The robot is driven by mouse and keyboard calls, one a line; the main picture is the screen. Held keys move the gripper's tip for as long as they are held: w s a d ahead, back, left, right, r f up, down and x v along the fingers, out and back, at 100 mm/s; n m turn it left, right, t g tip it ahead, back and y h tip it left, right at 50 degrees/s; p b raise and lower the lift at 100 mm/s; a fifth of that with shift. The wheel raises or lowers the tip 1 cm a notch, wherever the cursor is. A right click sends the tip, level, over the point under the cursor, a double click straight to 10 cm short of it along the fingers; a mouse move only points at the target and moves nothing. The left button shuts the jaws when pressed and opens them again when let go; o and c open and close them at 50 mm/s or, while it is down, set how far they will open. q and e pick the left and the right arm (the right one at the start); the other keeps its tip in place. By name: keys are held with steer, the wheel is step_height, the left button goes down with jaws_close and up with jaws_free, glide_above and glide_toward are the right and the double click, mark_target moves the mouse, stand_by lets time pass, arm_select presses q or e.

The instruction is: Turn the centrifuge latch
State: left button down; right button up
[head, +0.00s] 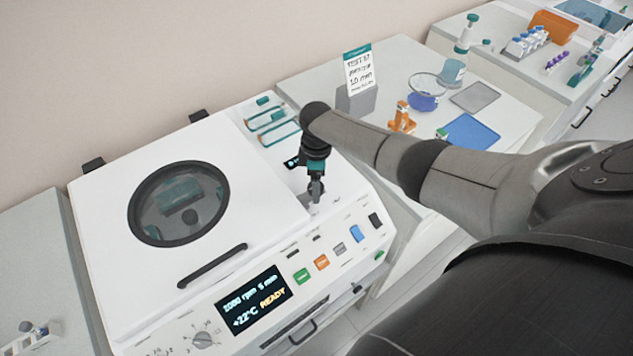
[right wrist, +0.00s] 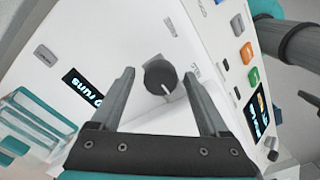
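The centrifuge (head: 110,215) is a white machine with a shut lid and a round dark-rimmed window. Its latch appears to be the dark round knob (right wrist: 159,75) with a white mark, on the white top panel in the right wrist view. My right gripper (head: 315,198) points down at that panel, to the right of the lid, and hides the knob in the head view. In the right wrist view its two fingers (right wrist: 159,78) are open, one on each side of the knob. I cannot tell whether they touch it.
The lid handle (head: 212,266) and the lit display (head: 256,298) reading READY are at the front. Coloured buttons (head: 321,262) lie just in front of my right gripper. A side table holds an orange rack (head: 402,118) and a blue mat (head: 471,132).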

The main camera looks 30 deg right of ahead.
steer(key=shift+a, duration=0.1)
steer(key=shift+r, duration=0.35)
step_height(320, 180, up, 15)
steer(key=shift+f+p, duration=0.2)
steer(key=shift+p, duration=0.5)
